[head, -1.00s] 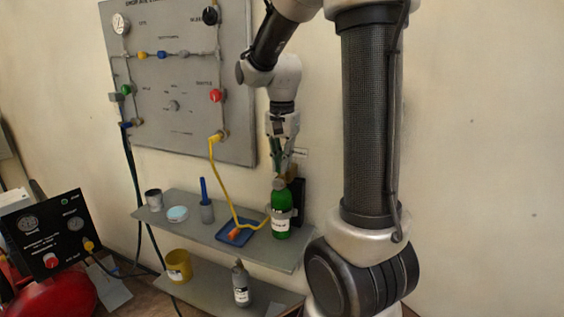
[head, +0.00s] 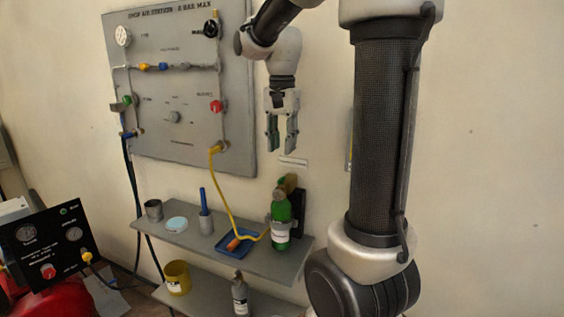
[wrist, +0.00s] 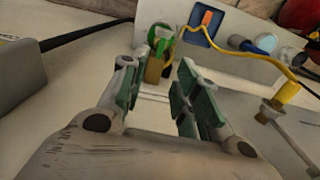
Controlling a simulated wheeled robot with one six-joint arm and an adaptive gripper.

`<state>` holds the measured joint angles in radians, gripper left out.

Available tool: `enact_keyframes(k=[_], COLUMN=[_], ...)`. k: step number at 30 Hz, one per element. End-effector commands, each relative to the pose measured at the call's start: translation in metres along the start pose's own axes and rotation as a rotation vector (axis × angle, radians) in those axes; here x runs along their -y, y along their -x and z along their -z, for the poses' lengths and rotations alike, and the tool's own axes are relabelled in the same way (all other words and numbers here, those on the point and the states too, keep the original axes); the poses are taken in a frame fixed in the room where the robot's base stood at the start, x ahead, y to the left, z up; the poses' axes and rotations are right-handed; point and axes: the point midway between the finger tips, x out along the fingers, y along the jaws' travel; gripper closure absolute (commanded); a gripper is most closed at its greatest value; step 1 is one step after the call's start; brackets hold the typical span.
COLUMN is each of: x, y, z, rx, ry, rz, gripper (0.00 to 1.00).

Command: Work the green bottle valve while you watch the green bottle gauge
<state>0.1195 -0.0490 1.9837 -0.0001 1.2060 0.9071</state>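The green bottle (head: 281,234) stands upright at the right end of the upper shelf, with a white label. I cannot make out the valve handle or a needle.
A blue-handled tool (head: 204,204), a pale blue disc (head: 176,224) and a metal cup (head: 153,210) share the shelf. The grey panel (head: 175,160) is behind.

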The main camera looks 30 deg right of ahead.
Motion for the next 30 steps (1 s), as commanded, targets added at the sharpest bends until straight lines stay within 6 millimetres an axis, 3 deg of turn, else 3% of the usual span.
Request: enact_keyframes(k=[3, 8, 30], x=[0.001, 0.000, 0.000], y=[0.019, 0.031, 0.032], z=[0.001, 0.000, 0.000], rx=[-0.001, 0.000, 0.000], ry=[0.000, 0.000, 0.000], rz=[0.002, 0.000, -0.001], gripper=[0.69, 0.69, 0.69])
